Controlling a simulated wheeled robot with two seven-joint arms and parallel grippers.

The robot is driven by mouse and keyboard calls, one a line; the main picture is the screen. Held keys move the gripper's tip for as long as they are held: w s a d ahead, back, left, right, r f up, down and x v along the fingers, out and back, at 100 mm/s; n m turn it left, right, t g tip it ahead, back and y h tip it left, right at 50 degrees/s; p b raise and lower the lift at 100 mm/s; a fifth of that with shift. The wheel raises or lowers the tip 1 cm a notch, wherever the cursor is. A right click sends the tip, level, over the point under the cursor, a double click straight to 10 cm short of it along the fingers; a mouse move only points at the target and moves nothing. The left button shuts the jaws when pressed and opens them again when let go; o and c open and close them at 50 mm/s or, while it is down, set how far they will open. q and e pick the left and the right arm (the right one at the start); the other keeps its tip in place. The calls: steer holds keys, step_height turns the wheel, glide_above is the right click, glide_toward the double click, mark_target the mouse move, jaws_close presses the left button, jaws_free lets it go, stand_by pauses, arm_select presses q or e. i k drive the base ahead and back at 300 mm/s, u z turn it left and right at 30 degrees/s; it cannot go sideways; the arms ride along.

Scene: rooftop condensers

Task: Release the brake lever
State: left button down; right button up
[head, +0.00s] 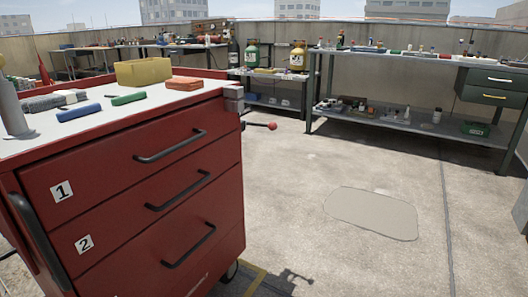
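The brake lever (259,125) shows as a short dark rod with a red ball knob at its end. It sticks out nearly level to the right from the far right side of the red tool cart (222,150), just below the top. Its root is partly hidden by the cart's corner. The cart has several drawers with black handles; two carry labels 1 and 2. A wheel (230,271) shows at its lower right. Neither of my grippers is in view.
The cart top holds a yellow bin (144,72), an orange box (185,84) and small tools. A workbench (410,122) stands at the back right, and gas cylinders stand behind. The concrete floor right of the cart is clear, with a pale patch (371,213).

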mark_target(272, 126)
steer(key=k, duration=0.65)
steer(key=z, duration=0.45)
steer(key=i, duration=1.8)
steer(key=u, duration=0.85)
steer(key=i, duration=0.25)
steer(key=u, duration=0.35)
